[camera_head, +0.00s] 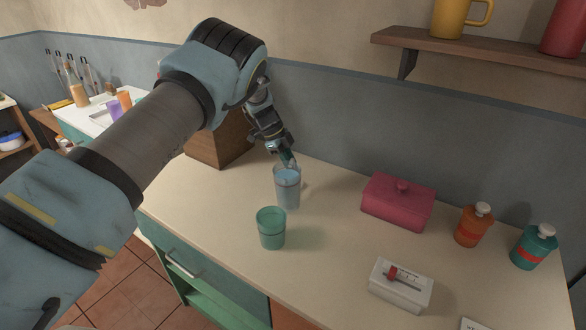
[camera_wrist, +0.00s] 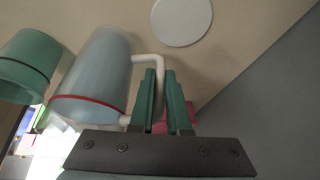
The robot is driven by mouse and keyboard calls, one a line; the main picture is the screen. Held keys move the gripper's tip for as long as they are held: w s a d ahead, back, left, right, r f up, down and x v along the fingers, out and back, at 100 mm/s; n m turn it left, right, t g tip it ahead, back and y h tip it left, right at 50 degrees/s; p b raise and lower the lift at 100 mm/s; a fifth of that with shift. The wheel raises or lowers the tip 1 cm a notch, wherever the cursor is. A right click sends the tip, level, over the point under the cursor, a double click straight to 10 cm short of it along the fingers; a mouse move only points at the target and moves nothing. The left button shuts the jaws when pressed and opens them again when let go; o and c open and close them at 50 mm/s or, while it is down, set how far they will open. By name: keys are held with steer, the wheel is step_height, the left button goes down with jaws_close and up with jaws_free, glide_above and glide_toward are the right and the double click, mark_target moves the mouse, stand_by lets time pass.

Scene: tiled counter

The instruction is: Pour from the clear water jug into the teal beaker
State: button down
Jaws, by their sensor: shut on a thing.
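The clear water jug (camera_head: 287,190) stands upright in the head view, with pale blue water in it. I cannot tell if its base touches the counter. In the wrist view the jug (camera_wrist: 95,80) shows a red band and a white handle (camera_wrist: 143,62). My gripper (camera_head: 286,158) is behind the jug in the head view; in the wrist view its teal fingers (camera_wrist: 163,85) are shut on the handle. The teal beaker (camera_head: 271,230) stands upright on the counter in front of the jug, apart from it. The beaker (camera_wrist: 28,66) is left of the jug in the wrist view.
A pink lidded box (camera_head: 398,203), an orange bottle (camera_head: 472,228), a teal bottle (camera_head: 533,248) and a white box with a red slider (camera_head: 401,286) stand to the right. A wooden block (camera_head: 215,142) is behind my arm. A white disc (camera_wrist: 182,18) shows in the wrist view.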

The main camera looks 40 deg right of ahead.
mark_target(289, 163)
steer(key=shift+s+a+r+t+h, duration=0.1)
steer(key=shift+a+r+t+h, duration=0.1)
steer(key=shift+r, duration=0.15)
steer(key=shift+s+a+r+t+h, duration=0.1)
steer(key=shift+r+h, duration=0.1)
steer(key=shift+r, duration=0.15)
steer(key=shift+m+t+h, duration=0.3)
steer(key=shift+t+h, duration=0.1)
steer(key=shift+h, duration=0.3)
steer(key=shift+s+a+r, duration=0.35)
steer(key=shift+a+r, duration=0.3)
steer(key=shift+r, duration=0.05)
steer(key=shift+s+a+r, duration=0.35)
steer(key=shift+a+r, duration=0.25)
steer(key=shift+r, duration=0.1)
steer(key=shift+s+a+r, duration=0.35)
steer(key=shift+a+r, duration=0.3)
steer(key=shift+r, duration=0.05)
steer(key=shift+f+t+h, duration=0.2)
steer(key=shift+t+h, duration=0.1)
steer(key=shift+h, duration=0.3)
steer(key=shift+d, duration=0.1)
steer(key=shift+f+m+b, duration=0.1)
steer(key=shift+m+b, duration=0.4)
steer(key=shift+b, duration=0.15)
steer(key=shift+r+t+h+b, duration=0.4)
steer(key=shift+h+b, duration=0.3)
steer(key=shift+b, duration=2.25)
